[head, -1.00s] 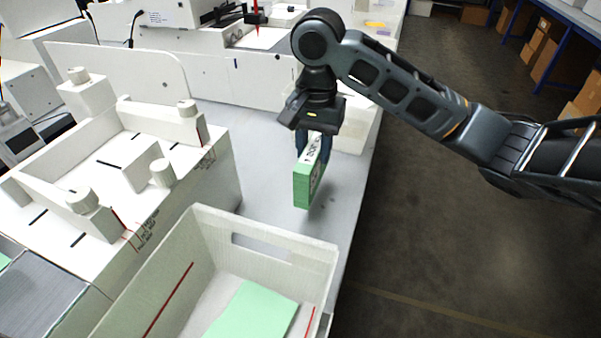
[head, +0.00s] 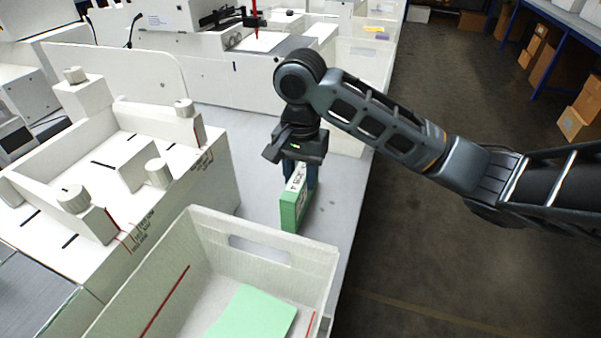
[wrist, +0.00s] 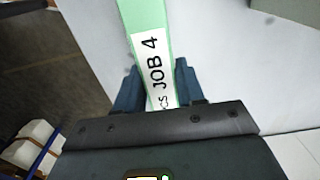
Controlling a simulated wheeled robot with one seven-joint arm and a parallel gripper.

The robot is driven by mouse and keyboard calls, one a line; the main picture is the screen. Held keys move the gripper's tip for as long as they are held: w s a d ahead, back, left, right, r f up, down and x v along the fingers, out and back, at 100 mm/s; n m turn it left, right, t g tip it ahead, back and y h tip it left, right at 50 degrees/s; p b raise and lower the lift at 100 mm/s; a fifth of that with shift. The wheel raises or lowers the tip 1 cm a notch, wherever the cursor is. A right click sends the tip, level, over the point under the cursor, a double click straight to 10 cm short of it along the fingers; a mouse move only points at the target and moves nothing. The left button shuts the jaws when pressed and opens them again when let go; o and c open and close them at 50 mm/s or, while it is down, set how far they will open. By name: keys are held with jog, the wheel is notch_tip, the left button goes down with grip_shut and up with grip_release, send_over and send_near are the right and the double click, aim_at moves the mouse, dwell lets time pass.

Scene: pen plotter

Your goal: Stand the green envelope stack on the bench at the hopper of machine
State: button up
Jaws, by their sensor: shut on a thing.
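The green envelope stack (head: 290,207) is upright on its narrow edge in my gripper (head: 299,172), over the grey bench (head: 252,155). Whether its lower edge touches the bench I cannot tell. In the wrist view the green stack (wrist: 143,14) carries a white label reading "JOB 4" and runs up between the two blue fingers (wrist: 158,88). My gripper is shut on it. The white machine (head: 125,160) with several round knobs stands to the left of the stack, apart from it. Which part of it is the hopper I cannot tell.
A white crate (head: 206,235) with green sheets (head: 254,312) inside stands in front, close to the held stack. Another pale bin (head: 350,75) and a plotter with a red pen (head: 256,30) are behind. The bench's right edge drops to the floor.

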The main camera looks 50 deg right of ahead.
jog(key=o, duration=1.2)
jog(key=shift+c, duration=0.2)
notch_tip(320, 180, up, 12)
jog(key=p, duration=0.3)
jog(key=shift+r, duration=0.15)
